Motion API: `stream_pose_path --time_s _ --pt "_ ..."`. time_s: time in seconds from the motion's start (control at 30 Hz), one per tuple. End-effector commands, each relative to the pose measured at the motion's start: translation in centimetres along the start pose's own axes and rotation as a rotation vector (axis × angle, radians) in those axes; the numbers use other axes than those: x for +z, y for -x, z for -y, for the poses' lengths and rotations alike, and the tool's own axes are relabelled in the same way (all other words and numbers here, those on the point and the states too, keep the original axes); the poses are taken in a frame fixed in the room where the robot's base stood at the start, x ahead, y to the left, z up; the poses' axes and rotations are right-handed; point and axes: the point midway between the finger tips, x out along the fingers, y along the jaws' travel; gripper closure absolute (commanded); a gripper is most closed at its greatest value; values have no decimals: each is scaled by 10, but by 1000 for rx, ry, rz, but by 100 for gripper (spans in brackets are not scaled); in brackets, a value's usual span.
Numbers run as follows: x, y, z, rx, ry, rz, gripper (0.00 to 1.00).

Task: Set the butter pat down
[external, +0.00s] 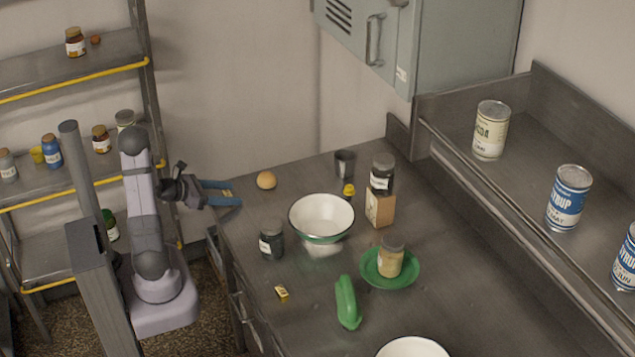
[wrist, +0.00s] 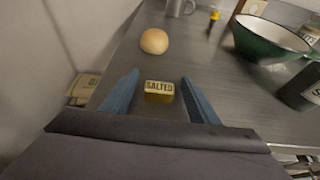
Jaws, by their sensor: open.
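The butter pat (wrist: 159,91) is a small yellow block with a "SALTED" label. In the wrist view it lies between the two blue fingers of my gripper (wrist: 160,77), with a visible gap on each side. It appears to rest on the grey metal counter (wrist: 219,100). In the external view my gripper (external: 237,195) is open, low over the counter's left edge. I cannot make out the butter pat between the fingers there.
A round bun (external: 266,180) sits just beyond my gripper. A white-and-green bowl (external: 321,215) and a dark jar (external: 271,240) stand to the right. A small yellow labelled packet (external: 281,292) and a green object (external: 347,303) lie nearer the front.

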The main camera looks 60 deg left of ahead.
Motion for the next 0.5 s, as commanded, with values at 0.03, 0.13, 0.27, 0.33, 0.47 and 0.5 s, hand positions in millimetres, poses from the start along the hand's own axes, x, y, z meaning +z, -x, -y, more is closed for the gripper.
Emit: stream_pose_path --time_s 0.03,0.13,0.27,0.33,0.47,0.5 --pt "0 0 0 0 0 0 45" --pt "0 0 0 1 0 0 45" --pt "0 0 0 1 0 0 67" --pt "0 0 0 0 0 0 84" --pt "0 0 0 0 0 0 92" --pt "0 0 0 0 0 0 92"
